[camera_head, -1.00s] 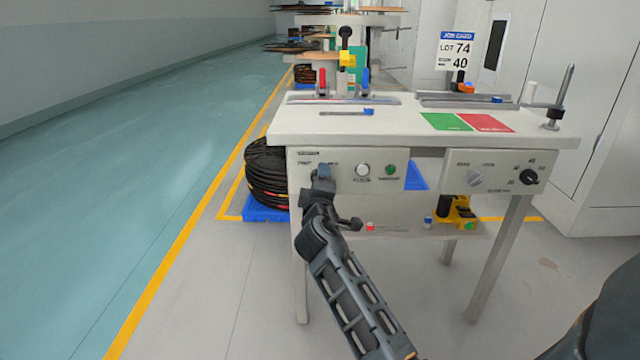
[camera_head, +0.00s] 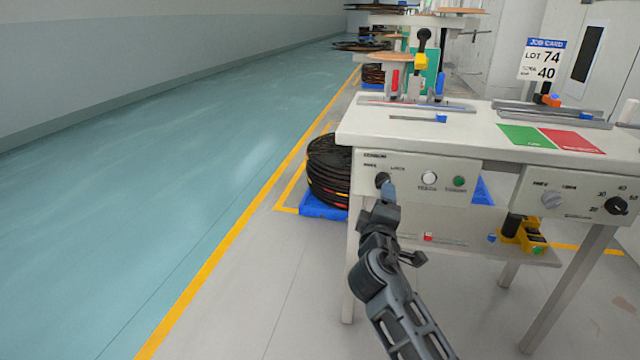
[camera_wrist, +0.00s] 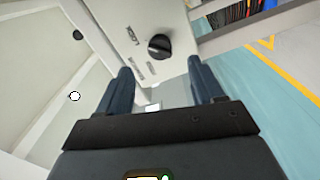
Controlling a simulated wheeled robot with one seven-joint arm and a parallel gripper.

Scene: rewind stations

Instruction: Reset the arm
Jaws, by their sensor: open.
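My gripper (camera_head: 388,192) is in front of the left control panel of the white bench (camera_head: 450,135), just at the dark rotary knob (camera_head: 382,179). In the wrist view my gripper (camera_wrist: 160,76) is open and empty, with its two blue-grey fingers apart. The black knob (camera_wrist: 159,46) shows beyond and between the fingertips on the tilted panel, and looks clear of both fingers. The head view does not show the gap to the knob clearly.
Right of the knob are a white button (camera_head: 429,178) and a green one (camera_head: 459,182). Black coils (camera_head: 329,170) stand on a blue pallet (camera_head: 322,205) at the bench's left. The teal floor (camera_head: 150,170) on the left is clear.

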